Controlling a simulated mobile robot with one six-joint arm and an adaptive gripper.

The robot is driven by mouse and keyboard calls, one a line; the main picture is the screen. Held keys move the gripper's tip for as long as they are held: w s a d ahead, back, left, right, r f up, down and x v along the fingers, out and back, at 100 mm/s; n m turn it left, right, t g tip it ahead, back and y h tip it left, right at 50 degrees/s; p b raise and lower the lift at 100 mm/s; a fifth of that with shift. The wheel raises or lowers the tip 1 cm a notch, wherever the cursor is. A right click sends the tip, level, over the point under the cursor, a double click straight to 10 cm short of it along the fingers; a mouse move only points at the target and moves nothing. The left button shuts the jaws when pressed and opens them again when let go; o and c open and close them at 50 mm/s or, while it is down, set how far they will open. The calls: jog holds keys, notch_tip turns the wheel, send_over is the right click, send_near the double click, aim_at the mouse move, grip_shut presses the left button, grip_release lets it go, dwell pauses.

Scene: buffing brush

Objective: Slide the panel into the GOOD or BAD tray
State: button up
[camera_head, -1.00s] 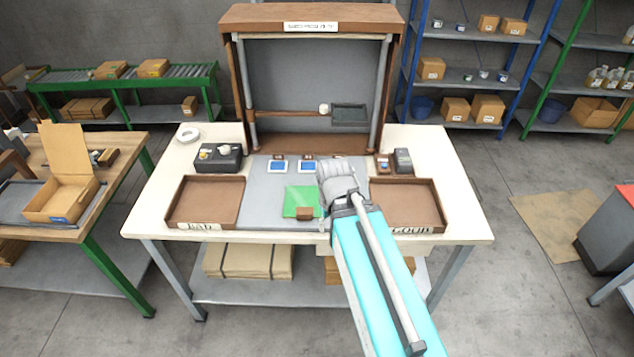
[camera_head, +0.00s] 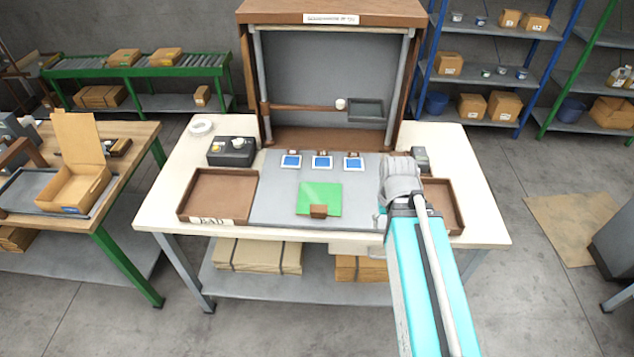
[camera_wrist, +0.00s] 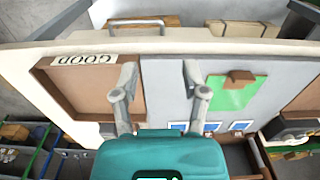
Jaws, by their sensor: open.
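The green panel (camera_head: 322,193), with a small brown block (camera_head: 319,211) at its near edge, lies flat on the grey mat (camera_head: 275,207) between the trays. It also shows in the wrist view (camera_wrist: 232,97). The brown BAD tray (camera_head: 218,190) is on the left and looks empty. The GOOD tray (camera_head: 457,211) is on the right, partly hidden by my arm; in the wrist view it looks empty (camera_wrist: 90,85). My gripper (camera_wrist: 160,76) is open and empty, apart from the panel, between it and the GOOD tray.
Three blue-screened tiles (camera_head: 322,162) sit along the mat's back edge. Behind them stands a brown-framed booth (camera_head: 330,85) with a horizontal rod (camera_head: 300,107). A black box with knobs (camera_head: 232,151) stands back left. The mat left of the panel is clear.

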jog(key=n, duration=1.8)
send_over(318, 211)
jog(key=shift+r+p, duration=0.45)
jog(key=shift+f, duration=0.2)
jog(key=shift+m, duration=0.3)
notch_tip(318, 211, down, 14)
jog(key=b, duration=1.3)
jog(key=shift+r+b, duration=0.25)
jog(key=shift+b, duration=0.15)
jog(key=shift+c, duration=0.2)
grip_shut()
